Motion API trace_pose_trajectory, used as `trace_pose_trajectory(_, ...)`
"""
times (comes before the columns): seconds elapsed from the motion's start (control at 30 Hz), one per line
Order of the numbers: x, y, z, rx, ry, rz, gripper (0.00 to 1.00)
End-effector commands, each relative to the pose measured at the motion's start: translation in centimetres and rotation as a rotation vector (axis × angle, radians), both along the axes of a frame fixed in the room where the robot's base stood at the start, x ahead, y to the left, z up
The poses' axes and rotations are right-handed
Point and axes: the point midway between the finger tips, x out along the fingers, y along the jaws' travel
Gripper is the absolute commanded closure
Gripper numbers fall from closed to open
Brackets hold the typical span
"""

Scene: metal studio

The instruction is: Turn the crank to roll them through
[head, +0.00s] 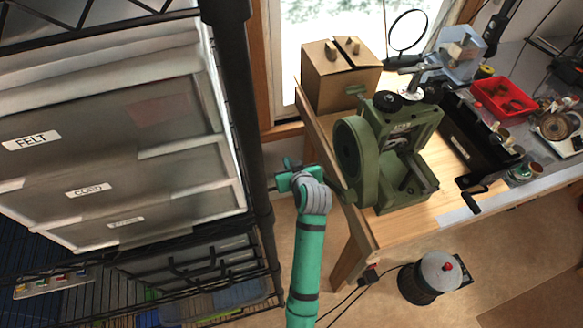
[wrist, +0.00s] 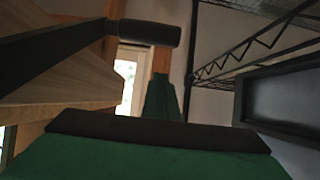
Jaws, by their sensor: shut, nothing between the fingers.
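The green rolling mill (head: 400,150) stands on the wooden bench, with a large round green housing (head: 347,150) on its left side. A black bent bar (head: 475,198) to the right of the mill looks like a crank, but I cannot tell whether it joins the mill. In the wrist view a dark cylindrical grip (wrist: 150,33) lies ahead, beside a dark bar (wrist: 50,45); this may be a crank handle. My gripper (head: 281,184) is shut and empty, left of the bench edge and apart from the mill. I see no pieces in the rollers.
A black wire rack (head: 262,200) with drawers stands close on the left. A cardboard box (head: 340,80) sits behind the mill. A red tray (head: 503,97) and a black trough (head: 475,130) lie to the right. A grey-topped canister (head: 435,275) stands on the floor.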

Motion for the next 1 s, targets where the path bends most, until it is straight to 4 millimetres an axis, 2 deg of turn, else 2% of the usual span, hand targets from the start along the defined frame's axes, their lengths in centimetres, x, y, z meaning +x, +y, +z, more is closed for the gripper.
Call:
trace_pose_trajectory(0.17, 2.3, 0.8, -1.5, 0.000, 0.001, 0.001, 1.00)
trace_pose_trajectory(0.3, 0.6, 0.2, -2.8, 0.001, 0.001, -0.002, 1.00)
trace_pose_trajectory(0.5, -0.6, -0.2, -3.7, 0.000, 0.000, 0.000, 1.00)
trace_pose_trajectory(1.0, -0.9, -0.3, -4.0, -0.001, 0.003, 0.000, 1.00)
